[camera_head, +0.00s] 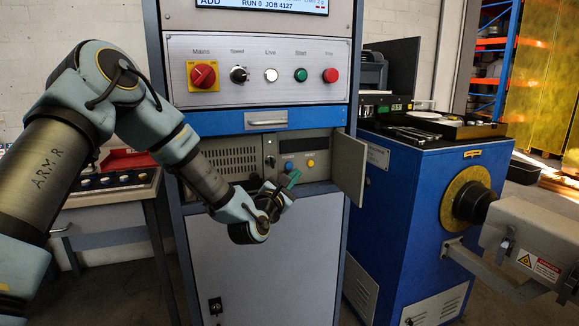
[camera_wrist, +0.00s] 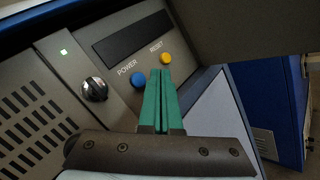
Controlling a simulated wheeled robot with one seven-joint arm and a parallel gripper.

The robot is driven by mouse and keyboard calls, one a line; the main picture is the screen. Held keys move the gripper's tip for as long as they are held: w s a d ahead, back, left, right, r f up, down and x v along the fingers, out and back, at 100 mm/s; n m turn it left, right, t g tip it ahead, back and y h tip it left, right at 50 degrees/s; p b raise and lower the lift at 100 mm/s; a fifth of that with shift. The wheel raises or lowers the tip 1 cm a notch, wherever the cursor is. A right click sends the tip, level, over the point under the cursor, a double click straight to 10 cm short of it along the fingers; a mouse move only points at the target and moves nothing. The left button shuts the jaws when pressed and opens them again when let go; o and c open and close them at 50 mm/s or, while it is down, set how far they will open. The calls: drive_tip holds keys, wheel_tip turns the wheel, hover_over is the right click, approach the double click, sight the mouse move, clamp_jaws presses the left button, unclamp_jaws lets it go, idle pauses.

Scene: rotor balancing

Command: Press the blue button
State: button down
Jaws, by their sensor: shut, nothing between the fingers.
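The blue button (camera_wrist: 138,80) is labelled POWER and sits on the recessed grey panel, below a dark display strip. In the head view the blue button (camera_head: 289,166) shows just above my gripper (camera_head: 291,178). In the wrist view my gripper (camera_wrist: 161,74) has its two green fingers closed together with nothing between them. The fingertips appear just right of the blue button, between it and the yellow RESET button (camera_wrist: 166,59). I cannot tell whether they touch the panel.
An open panel door (camera_head: 350,167) stands out at the right of the recess. A black knob (camera_wrist: 94,89) is left of the blue button. A blue drawer (camera_head: 266,120) with a handle is above the recess. A blue machine (camera_head: 420,190) stands to the right.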

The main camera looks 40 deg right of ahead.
drive_tip(key=shift+w+d, duration=0.25)
drive_tip(key=shift+w, duration=0.4)
drive_tip(key=shift+w+d, duration=0.25)
drive_tip(key=shift+w, duration=0.35)
idle(1.2)
drive_tip(key=shift+w+d+b, duration=0.15)
drive_tip(key=shift+w+b, duration=0.2)
drive_tip(key=shift+b, duration=0.05)
drive_tip(key=shift+w+d, duration=0.15)
drive_tip(key=shift+w, duration=0.25)
idle(0.5)
drive_tip(key=shift+s, duration=0.1)
drive_tip(key=shift+s+a, duration=0.3)
drive_tip(key=shift+s, duration=0.4)
drive_tip(key=shift+s+a+b, duration=0.15)
drive_tip(key=shift+s+a, duration=0.15)
drive_tip(key=shift+s, duration=0.45)
drive_tip(key=shift+s+a+b, duration=0.1)
drive_tip(key=shift+s+a, duration=0.2)
drive_tip(key=shift+s, duration=0.5)
drive_tip(key=shift+s+a+b, duration=0.15)
drive_tip(key=shift+s+a, duration=0.15)
drive_tip(key=shift+s, duration=0.45)
